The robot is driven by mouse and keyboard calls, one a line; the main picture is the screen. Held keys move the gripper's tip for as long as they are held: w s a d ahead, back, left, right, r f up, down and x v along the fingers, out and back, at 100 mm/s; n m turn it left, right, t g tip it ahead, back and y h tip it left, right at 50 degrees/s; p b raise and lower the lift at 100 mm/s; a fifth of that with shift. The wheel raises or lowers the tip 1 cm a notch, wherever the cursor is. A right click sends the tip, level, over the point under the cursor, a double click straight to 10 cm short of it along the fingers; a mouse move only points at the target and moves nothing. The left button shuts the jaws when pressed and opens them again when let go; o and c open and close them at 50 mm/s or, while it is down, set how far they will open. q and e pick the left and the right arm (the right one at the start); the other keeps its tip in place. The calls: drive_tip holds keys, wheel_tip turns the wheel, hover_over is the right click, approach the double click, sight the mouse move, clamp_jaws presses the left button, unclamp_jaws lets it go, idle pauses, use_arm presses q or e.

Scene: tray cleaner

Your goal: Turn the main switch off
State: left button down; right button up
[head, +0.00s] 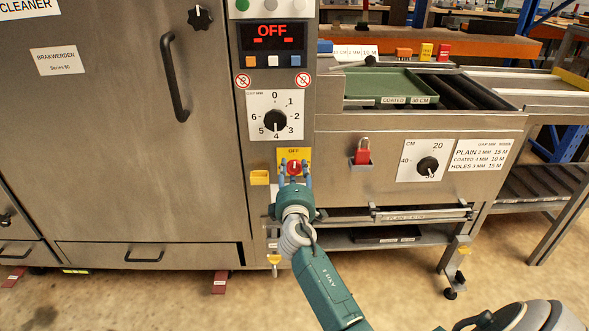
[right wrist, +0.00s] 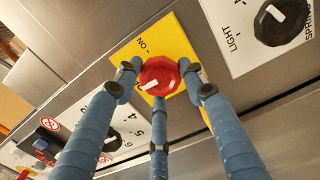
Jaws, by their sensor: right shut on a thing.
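The main switch is a red round knob (head: 294,167) on a yellow plate (head: 281,154) marked OFF at the top, on the front of the machine. My right gripper (head: 294,182) is at the knob, its blue fingers closed around it. In the right wrist view the red knob (right wrist: 159,77) sits between the three fingers, and its white mark points to the lower left, away from the ON label. The OFF label is mostly hidden there. The display (head: 272,36) above reads OFF in red. My left gripper is not in view.
Above the switch is a numbered dial (head: 275,120). To the right are a red padlock (head: 362,154), a CM dial (head: 428,166) and a green tray (head: 385,86). A yellow holder (head: 259,178) sits close left of the plate. Free floor lies in front.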

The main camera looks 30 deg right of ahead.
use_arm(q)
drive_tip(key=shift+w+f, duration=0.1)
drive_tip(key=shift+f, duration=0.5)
use_arm(e)
drive_tip(key=shift+w+a+r+n, duration=0.2)
drive_tip(key=shift+a+r+n, duration=0.1)
drive_tip(key=shift+n, duration=0.3)
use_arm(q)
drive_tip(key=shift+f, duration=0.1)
use_arm(e)
drive_tip(key=shift+f, duration=0.15)
drive_tip(key=o, duration=1)
drive_tip(key=shift+o, duration=0.6)
drive_tip(key=shift+w+a+f, duration=0.1)
drive_tip(key=shift+a, duration=0.05)
drive_tip(key=shift+s+f, duration=0.15)
drive_tip(key=shift+s, duration=0.25)
drive_tip(key=v, duration=1.1)
drive_tip(key=shift+s+a, duration=0.1)
drive_tip(key=shift+s, duration=0.05)
